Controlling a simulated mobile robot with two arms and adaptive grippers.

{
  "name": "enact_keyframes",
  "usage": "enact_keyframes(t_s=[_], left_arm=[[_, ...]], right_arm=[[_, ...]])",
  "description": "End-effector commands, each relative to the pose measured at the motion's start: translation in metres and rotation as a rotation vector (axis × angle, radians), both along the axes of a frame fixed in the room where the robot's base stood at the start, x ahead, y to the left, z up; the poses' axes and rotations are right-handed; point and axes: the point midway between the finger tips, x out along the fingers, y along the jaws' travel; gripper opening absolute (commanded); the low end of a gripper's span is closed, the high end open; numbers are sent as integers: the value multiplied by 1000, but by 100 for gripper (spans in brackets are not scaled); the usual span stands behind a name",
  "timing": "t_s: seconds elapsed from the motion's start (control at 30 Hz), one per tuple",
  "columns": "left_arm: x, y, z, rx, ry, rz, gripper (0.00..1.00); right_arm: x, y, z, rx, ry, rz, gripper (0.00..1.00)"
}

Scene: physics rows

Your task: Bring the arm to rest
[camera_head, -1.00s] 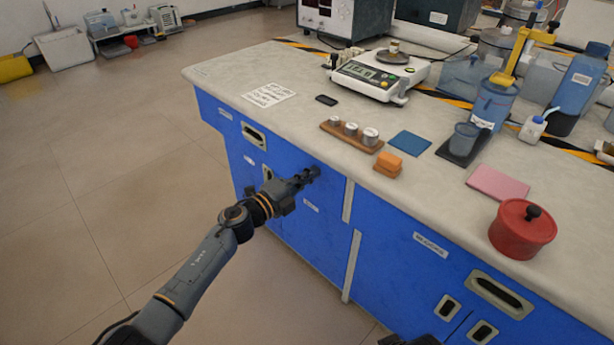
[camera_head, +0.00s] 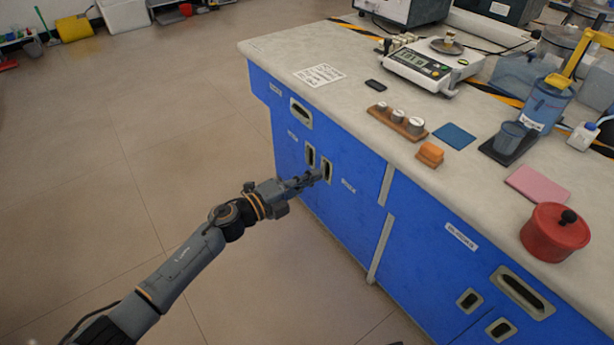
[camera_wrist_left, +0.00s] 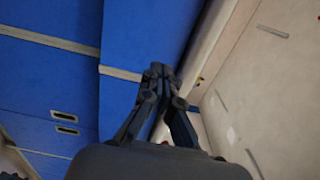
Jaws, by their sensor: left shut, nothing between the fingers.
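My left arm comes in from the lower left in the head view. Its gripper (camera_head: 312,178) is shut and empty, in front of the blue cabinet (camera_head: 345,205) and below the level of the countertop. In the left wrist view the fingers (camera_wrist_left: 158,72) meet at their tips with nothing between them, and the blue cabinet front lies beyond them. I cannot tell the exact gap between the fingertips and the cabinet. My right gripper does not show in the head view.
The countertop (camera_head: 300,55) holds a balance (camera_head: 430,65), a wooden weight block (camera_head: 395,122), an orange block (camera_head: 430,154), a blue mat (camera_head: 454,136), a pink pad (camera_head: 537,185) and a red pot (camera_head: 555,232). The floor (camera_head: 130,150) to the left is clear.

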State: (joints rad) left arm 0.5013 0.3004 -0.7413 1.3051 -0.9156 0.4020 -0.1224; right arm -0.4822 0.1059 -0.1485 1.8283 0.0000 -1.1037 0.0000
Motion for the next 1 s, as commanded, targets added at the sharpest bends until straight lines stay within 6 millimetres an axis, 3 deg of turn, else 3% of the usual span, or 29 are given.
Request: enact_keyframes(t_s=[0.37, 0.47, 0.57, 0.67, 0.8, 0.9, 1.0], left_arm=[[-6, 15, -6, -52, 48, 61, 0], [-5, 36, -23, -174, 180, 226, 0], [-14, 81, -66, -335, 412, 493, 0], [-41, 128, -119, -454, 653, 746, 0], [-103, 177, -192, -546, 959, 1035, 0], [-155, 199, -232, -579, 1151, 1200, 0], [-201, 213, -259, -594, 1303, 1322, 0]], right_arm=[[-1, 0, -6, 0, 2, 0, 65], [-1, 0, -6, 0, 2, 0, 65], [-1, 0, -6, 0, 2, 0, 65], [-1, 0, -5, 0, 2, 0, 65], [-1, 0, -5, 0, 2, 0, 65], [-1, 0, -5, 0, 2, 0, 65], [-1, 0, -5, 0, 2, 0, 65]])
